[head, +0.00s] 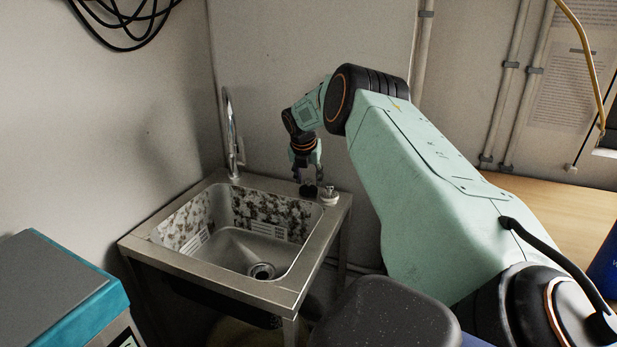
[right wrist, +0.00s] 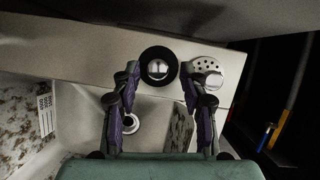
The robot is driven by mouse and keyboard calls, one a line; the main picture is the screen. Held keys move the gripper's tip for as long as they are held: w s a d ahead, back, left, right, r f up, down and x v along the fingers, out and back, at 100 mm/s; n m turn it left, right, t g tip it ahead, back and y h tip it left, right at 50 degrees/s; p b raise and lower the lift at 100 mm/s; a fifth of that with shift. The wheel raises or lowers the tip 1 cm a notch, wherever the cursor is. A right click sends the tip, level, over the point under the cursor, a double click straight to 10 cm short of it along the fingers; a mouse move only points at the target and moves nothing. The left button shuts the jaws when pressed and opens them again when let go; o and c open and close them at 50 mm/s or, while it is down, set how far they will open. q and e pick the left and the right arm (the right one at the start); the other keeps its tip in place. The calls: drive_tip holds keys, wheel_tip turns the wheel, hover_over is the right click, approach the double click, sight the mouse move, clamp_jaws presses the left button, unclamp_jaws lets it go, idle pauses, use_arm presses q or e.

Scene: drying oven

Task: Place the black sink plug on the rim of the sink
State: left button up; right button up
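The black sink plug (right wrist: 146,56), a dark round disc with a shiny metal middle, is on the back rim of the sink (head: 215,187), towards the right corner. In the head view the plug (head: 309,191) is small and dark just below my right gripper (head: 306,176), which points straight down. In the right wrist view the fingers of my right gripper (right wrist: 160,72) stand apart on either side of the plug, with a small gap showing at each side. Whether the plug touches the rim fully is hard to see. My left gripper is out of view.
A pale strainer-like piece with holes (head: 329,197) stands close to the right of the plug on the rim. The tall tap (head: 231,135) rises at the back left corner. The basin with its drain (head: 261,270) lies open in front.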

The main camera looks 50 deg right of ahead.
drive_tip(key=shift+w+d+f, duration=0.1)
drive_tip(key=shift+f, duration=0.1)
drive_tip(key=shift+r, duration=0.1)
drive_tip(key=shift+r, duration=0.25)
drive_tip(key=p+v, duration=0.3)
drive_tip(key=v, duration=0.8)
drive_tip(key=shift+r, duration=0.25)
